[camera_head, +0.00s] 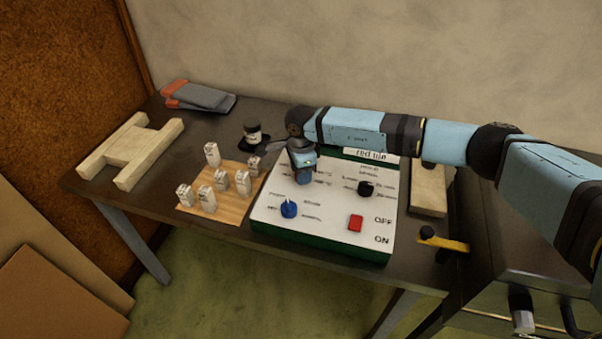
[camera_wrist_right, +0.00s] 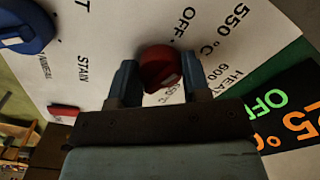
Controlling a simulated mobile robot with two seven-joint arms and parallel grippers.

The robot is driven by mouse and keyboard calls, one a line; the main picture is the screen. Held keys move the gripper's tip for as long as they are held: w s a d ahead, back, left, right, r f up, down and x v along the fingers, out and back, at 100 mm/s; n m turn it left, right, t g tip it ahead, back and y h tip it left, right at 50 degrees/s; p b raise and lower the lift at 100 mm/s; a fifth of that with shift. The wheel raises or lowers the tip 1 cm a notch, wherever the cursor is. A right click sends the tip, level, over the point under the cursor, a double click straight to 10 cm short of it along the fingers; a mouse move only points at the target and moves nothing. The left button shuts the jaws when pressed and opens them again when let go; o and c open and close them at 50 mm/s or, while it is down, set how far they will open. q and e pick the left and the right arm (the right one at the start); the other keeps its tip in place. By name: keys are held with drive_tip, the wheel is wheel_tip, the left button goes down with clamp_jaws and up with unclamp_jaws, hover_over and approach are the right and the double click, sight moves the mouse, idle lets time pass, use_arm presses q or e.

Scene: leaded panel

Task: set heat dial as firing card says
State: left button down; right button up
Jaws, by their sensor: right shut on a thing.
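The heat dial is a round red knob (camera_wrist_right: 160,68) in the right wrist view, on a white panel face (camera_wrist_right: 110,50) printed with "OFF", "550 °C", "600" and "HEAT". My right gripper (camera_wrist_right: 160,85) is shut on it, one finger on each side. In the head view my right gripper (camera_head: 304,180) points down at the back left of the white control panel (camera_head: 325,215) and hides the dial. The dial's exact setting is hard to read. I cannot make out a firing card. My left gripper is not in view.
The panel also has a blue knob (camera_head: 289,209), a black knob (camera_head: 366,188) and a red switch (camera_head: 355,222). A dark display (camera_wrist_right: 280,115) shows green "OFF" and an orange "25°". Several white labelled blocks stand on a wooden board (camera_head: 225,215) to the left.

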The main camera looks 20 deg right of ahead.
drive_tip(key=m+b, duration=0.1)
drive_tip(key=m, duration=0.4)
drive_tip(key=shift+w+b, duration=0.1)
drive_tip(key=shift+b, duration=0.3)
drive_tip(key=shift+m, duration=0.4)
drive_tip(key=o, duration=0.9)
wheel_tip(320, 180, up, 14)
drive_tip(key=shift+f+b, duration=0.1)
drive_tip(key=shift+b, duration=0.7)
